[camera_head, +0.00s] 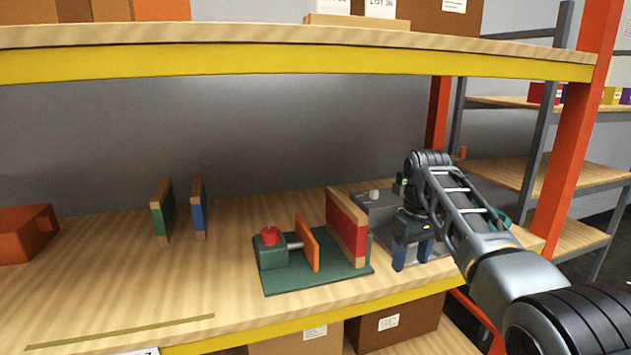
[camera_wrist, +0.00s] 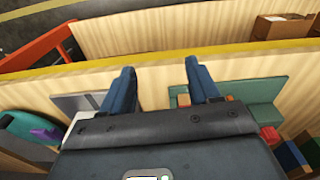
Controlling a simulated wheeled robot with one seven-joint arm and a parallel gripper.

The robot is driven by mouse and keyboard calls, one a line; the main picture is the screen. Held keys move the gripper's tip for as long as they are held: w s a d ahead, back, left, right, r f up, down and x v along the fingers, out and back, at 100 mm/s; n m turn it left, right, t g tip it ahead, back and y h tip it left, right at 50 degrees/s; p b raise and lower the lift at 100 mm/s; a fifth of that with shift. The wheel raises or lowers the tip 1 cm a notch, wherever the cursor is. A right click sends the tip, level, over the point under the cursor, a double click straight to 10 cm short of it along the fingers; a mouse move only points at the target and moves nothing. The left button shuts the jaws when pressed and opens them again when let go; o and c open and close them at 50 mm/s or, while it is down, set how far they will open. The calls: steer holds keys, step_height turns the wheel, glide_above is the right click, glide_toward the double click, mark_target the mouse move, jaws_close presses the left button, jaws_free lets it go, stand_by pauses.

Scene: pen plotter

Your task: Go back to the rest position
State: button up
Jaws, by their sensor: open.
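My gripper (camera_head: 412,262) hangs over the right part of the shelf board, fingers pointing down, beside the green fixture and in front of a grey plate (camera_head: 372,203). The green fixture (camera_head: 280,281) carries a red knob (camera_head: 270,236), an orange plate (camera_head: 308,243) and a red panel with wooden ends (camera_head: 346,228). My arm hides part of the grey plate. Whether the fingers touch the board cannot be told.
A green panel (camera_head: 162,209) and a blue panel (camera_head: 198,207) stand upright at the left. An orange box (camera_head: 25,232) is at the far left. The upper shelf's yellow beam (camera_head: 250,61) runs overhead; an orange post (camera_head: 572,140) stands at the right.

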steer(key=s+a+f+t, duration=0.2)
steer(key=s+f, duration=0.3)
steer(key=f, duration=0.6)
steer(key=s+a+f+t, duration=0.1)
steer(key=s+f, duration=0.3)
steer(key=f, duration=0.6)
steer(key=s+f+m+t+y, duration=0.1)
steer(key=s+f+t, duration=0.1)
steer(key=s+f, duration=0.5)
steer(key=s+f+m+t, duration=0.1)
steer(key=s+f+t, duration=0.1)
steer(key=s, duration=0.9)
steer(key=s+d+r+m+t, duration=0.1)
steer(key=s+r+t, duration=0.15)
steer(key=s, duration=0.75)
steer(key=s+r+m+t, duration=0.1)
steer(key=s+r, duration=0.3)
steer(key=s, duration=0.6)
steer(key=s+d+r+t, duration=0.1)
steer(key=s+r+t, duration=0.1)
steer(key=s+r, duration=0.5)
steer(key=s+d+r+t+h, duration=0.1)
steer(key=s+r, duration=0.6)
steer(key=r, duration=0.8)
steer(key=shift+s+d+t, duration=0.3)
steer(key=shift+t, duration=0.05)
